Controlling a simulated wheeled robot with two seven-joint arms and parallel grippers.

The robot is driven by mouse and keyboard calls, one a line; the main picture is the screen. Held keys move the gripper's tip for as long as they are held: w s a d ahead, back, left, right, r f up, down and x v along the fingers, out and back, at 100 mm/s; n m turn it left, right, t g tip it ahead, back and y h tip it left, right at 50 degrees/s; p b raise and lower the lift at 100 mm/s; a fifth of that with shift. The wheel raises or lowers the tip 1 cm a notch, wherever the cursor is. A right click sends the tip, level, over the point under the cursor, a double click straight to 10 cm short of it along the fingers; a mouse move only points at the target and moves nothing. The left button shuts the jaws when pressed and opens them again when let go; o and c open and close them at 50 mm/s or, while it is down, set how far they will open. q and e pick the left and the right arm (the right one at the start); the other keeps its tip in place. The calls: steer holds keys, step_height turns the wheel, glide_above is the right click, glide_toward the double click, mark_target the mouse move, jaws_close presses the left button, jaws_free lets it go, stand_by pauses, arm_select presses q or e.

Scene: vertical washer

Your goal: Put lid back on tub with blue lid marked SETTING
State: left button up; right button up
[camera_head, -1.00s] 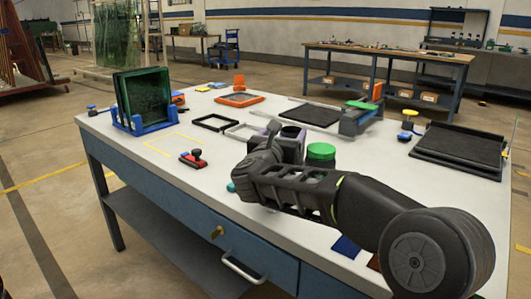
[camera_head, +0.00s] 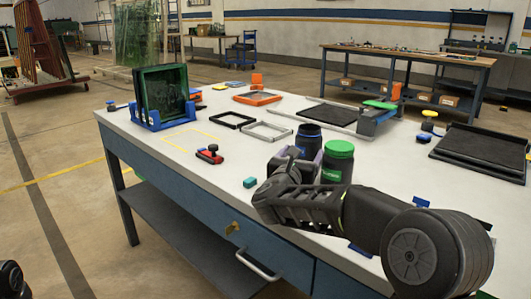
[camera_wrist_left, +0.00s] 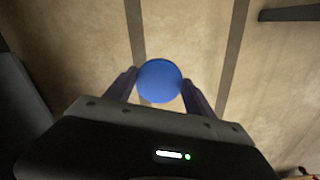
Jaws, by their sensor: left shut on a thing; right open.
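A round blue lid (camera_wrist_left: 159,78) is held between the fingertips of my left gripper (camera_wrist_left: 159,88) in the left wrist view, above bare floor. No marking can be read on it. In the head view, a dark open tub (camera_head: 308,142) with a blue band near its rim stands upright on the table. A similar tub with a green lid (camera_head: 339,150) stands just right of it. My right gripper (camera_head: 288,162) is open, in front of the open tub and partly hiding it. I cannot tell whether it touches the tub.
The pale table (camera_head: 200,180) holds a small teal block (camera_head: 250,182), a red-and-black tool (camera_head: 209,154), several frames and a blue rack (camera_head: 160,115) with dark glass. A black tray (camera_head: 480,152) lies at the right. The front left of the tabletop is mostly clear.

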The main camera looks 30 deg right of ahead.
mark_target(306, 149)
arm_select(q)
steer(key=shift+r, duration=0.1)
arm_select(e)
steer(key=x, duration=0.6)
stand_by(0.4)
